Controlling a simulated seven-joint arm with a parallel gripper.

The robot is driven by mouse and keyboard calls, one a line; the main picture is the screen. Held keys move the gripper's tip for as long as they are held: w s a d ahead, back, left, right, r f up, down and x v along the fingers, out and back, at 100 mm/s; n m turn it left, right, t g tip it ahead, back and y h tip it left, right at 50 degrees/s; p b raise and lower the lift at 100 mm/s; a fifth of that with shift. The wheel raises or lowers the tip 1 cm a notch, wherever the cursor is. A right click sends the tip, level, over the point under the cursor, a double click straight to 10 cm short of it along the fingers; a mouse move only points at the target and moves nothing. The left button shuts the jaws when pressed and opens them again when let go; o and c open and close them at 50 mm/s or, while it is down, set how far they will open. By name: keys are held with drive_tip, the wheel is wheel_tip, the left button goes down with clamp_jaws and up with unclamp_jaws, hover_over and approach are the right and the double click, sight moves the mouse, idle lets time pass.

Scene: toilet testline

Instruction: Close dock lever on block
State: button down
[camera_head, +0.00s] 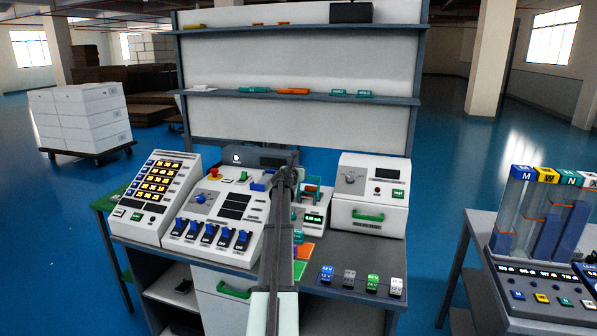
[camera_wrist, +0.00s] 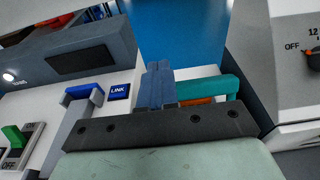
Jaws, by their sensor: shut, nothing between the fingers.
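My gripper (camera_wrist: 157,75) is shut and empty, its blue-grey fingers together in the middle of the wrist view. Just right of the fingers is a teal bar (camera_wrist: 215,87) with an orange piece (camera_wrist: 196,100) under it; the gripper body hides their lower parts. Left of the fingers is a grey lever with a blue handle (camera_wrist: 84,90), beside a blue LINK button (camera_wrist: 119,92). I cannot tell which is the dock lever. In the head view, my arm ends over the bench, beside a small white unit (camera_head: 314,218) with a teal part (camera_head: 312,184) on top.
A switch panel (camera_head: 208,222) with blue levers stands left of my arm. A white cabinet (camera_head: 368,193) with a green handle stands right. Several small coloured blocks (camera_head: 372,283) lie at the bench's front right. Shelves (camera_head: 300,97) rise behind.

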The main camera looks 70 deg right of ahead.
drive_tip(key=shift+a+r, duration=0.25)
drive_tip(key=shift+a, duration=0.35)
drive_tip(key=a+r, duration=0.6)
drive_tip(key=r, duration=0.4)
drive_tip(key=shift+r, duration=0.3)
drive_tip(key=shift+d, duration=0.1)
